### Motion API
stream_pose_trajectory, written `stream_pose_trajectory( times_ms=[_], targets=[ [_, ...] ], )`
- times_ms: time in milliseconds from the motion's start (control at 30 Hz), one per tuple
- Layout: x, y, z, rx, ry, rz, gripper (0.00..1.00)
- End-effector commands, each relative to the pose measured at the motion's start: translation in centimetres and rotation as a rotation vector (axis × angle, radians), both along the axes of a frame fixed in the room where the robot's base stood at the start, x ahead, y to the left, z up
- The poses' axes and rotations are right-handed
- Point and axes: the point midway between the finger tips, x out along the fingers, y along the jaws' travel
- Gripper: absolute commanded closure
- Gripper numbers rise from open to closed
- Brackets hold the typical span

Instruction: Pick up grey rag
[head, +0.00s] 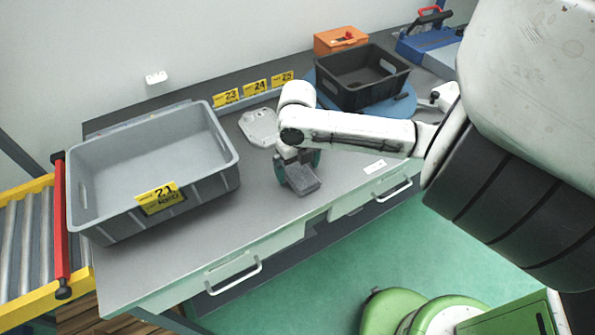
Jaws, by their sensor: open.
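The grey rag (303,182), a small folded grey block, lies on the grey workbench (230,228) near its front edge. My gripper (298,167) points down at the rag's far end, with its dark teal fingers apart. One finger is at the rag's left side and the other shows behind it to the right. The gripper hides the far part of the rag. Whether the fingers touch it cannot be told.
A large grey crate (205,195) labelled 21 stands left of my gripper. A pale metal casting (260,127) lies behind it. A black crate (383,90) sits on a blue round plate (403,108) at the back right. The bench front is mostly clear.

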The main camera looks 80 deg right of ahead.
Motion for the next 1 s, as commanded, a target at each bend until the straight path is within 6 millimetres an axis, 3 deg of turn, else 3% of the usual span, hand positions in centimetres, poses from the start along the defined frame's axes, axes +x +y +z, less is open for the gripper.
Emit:
stream_pose_trajectory(
  times_ms=[67, 667, 1000],
  targets=[
    [-0.01, -0.01, 0.01, 0.000, 0.000, 0.000, 0.00],
    [0.00, -0.01, 0.05, 0.000, 0.000, -0.001, 0.56],
    [0.00, -0.05, 0.29, -0.001, -0.001, 0.000, 0.58]
  ],
)
